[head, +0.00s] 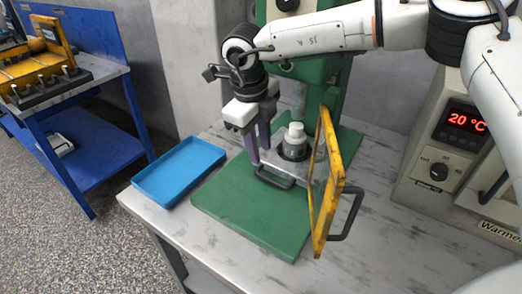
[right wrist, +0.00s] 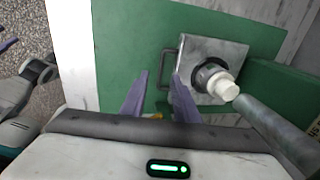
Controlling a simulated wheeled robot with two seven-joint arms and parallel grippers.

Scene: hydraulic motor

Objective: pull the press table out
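The press table is a grey metal plate (head: 291,168) with a dark D-shaped handle (head: 274,179) on its near edge. It lies on the green base (head: 250,212) of the press and also shows in the right wrist view (right wrist: 205,52). A white-topped grey part (head: 295,139) stands on it. My right gripper (head: 260,158) points down at the handle. In the right wrist view its purple fingers (right wrist: 160,76) are apart, with the handle (right wrist: 165,82) showing between the tips; contact is not clear. Part of my left arm shows at the wrist view's left edge, its fingers mostly cut off.
A yellow-framed guard (head: 325,180) with a dark handle stands just right of the press table. A blue tray (head: 180,172) lies to the left. A heater box (head: 455,150) reading 20 °C is on the right. The green base in front of the handle is clear.

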